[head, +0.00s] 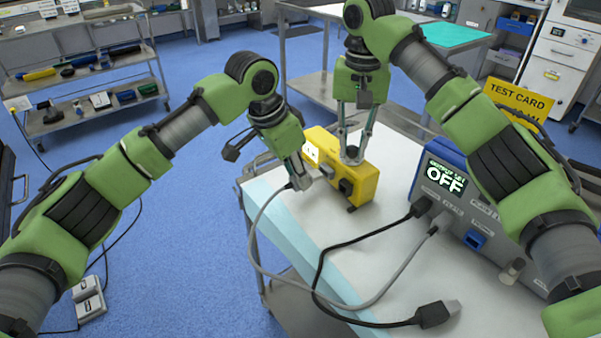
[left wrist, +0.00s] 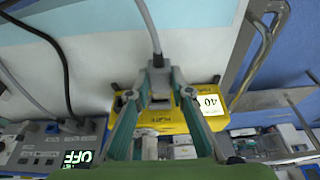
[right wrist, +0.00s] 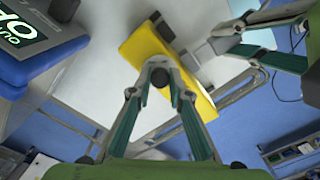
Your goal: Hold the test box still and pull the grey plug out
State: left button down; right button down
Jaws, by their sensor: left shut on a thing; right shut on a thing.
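The yellow test box (head: 368,180) stands on the white tabletop; it also shows in the left wrist view (left wrist: 165,117) and the right wrist view (right wrist: 140,47). My right gripper (head: 350,154) comes down from above and is shut on the box's top. My left gripper (head: 304,176) is shut on the grey plug (head: 325,172) at the box's front face. The plug and its grey cord also show in the left wrist view (left wrist: 158,76). The plug is close to the box; I cannot tell whether its prongs are inside.
A grey and blue device (head: 478,215) reading OFF stands at right with cords plugged in. A black cord with a loose black connector (head: 435,314) lies on the near tabletop (head: 385,275). The grey cord loops over the table's left edge. A yellow card (head: 517,100) stands behind.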

aim_at(287, 186)
pick_arm(q)
jog(key=shift+s+a, duration=0.2)
jog(key=shift+s, duration=0.05)
pick_arm(e)
jog(key=shift+a, duration=0.15)
pick_arm(q)
jog(key=shift+s+a+r, duration=0.1)
jog(key=shift+s+a, duration=0.05)
jog(key=shift+a, duration=0.05)
jog(key=shift+s+a, duration=0.1)
jog(key=shift+a, duration=0.05)
jog(key=shift+s+a, duration=0.2)
jog(key=shift+a, duration=0.2)
dwell(0.5)
jog(key=shift+s+a, duration=0.2)
jog(key=shift+a, duration=0.1)
jog(key=shift+s+a, duration=0.1)
jog(key=shift+a, duration=0.1)
jog(key=shift+r, duration=0.1)
jog(key=v, duration=0.7)
jog(key=shift+r, duration=0.35)
jog(key=shift+d, duration=0.1)
